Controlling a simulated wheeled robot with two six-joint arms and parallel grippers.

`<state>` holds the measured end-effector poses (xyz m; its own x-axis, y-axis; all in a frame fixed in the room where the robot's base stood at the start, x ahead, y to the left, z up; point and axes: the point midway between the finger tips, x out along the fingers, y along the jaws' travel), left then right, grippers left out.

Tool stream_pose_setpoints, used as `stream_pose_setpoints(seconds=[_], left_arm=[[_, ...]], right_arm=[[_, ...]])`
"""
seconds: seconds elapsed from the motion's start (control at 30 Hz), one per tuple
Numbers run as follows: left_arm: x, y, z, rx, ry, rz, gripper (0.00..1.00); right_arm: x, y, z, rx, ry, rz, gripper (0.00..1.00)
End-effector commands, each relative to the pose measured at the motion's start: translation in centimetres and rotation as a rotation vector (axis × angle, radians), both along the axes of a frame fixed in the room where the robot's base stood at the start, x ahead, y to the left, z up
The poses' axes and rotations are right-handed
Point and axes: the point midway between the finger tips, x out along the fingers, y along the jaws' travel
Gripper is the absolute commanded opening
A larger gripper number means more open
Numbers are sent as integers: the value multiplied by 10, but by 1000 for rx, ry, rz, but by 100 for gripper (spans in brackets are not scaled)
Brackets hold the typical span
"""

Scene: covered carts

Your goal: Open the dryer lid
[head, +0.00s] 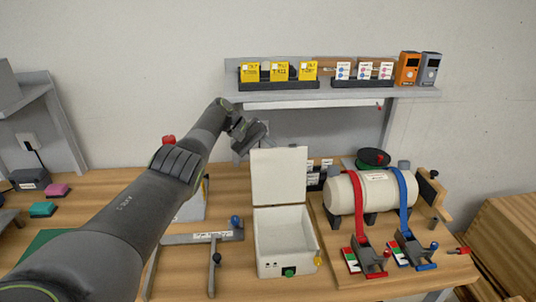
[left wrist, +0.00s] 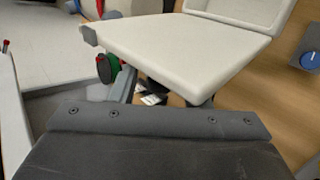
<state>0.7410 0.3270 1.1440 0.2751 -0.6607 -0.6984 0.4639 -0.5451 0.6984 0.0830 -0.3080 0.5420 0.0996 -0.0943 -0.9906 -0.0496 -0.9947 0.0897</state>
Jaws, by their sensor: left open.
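The dryer is a white open-topped box (head: 286,266) on the wooden bench, with a green button on its front. Its white lid (head: 279,177) stands upright at the back edge, so the inside shows empty. My left gripper (head: 256,138) is open just above and left of the lid's top edge; I cannot tell whether it touches the lid. In the left wrist view the pale lid (left wrist: 190,50) fills the upper middle, beyond the dark gripper body. My right gripper is not in view.
A cream cylinder (head: 374,193) with red and blue straps stands right of the dryer. A grey frame with a blue knob (head: 236,221) is at its left. A shelf (head: 350,93) with yellow and white cards runs behind.

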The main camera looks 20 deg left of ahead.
Motion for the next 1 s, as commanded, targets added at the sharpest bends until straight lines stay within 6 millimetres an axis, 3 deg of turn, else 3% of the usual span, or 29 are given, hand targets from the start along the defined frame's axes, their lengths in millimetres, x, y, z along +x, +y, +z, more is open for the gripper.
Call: stream_pose_setpoints(seconds=[0.27,0.7,1.0], left_arm=[[-10,28,26,3,-5,1,43],[-39,95,100,-2,0,2,43],[-45,110,119,0,1,2,43]], right_arm=[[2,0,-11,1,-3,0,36],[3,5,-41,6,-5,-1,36],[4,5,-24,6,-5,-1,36]])
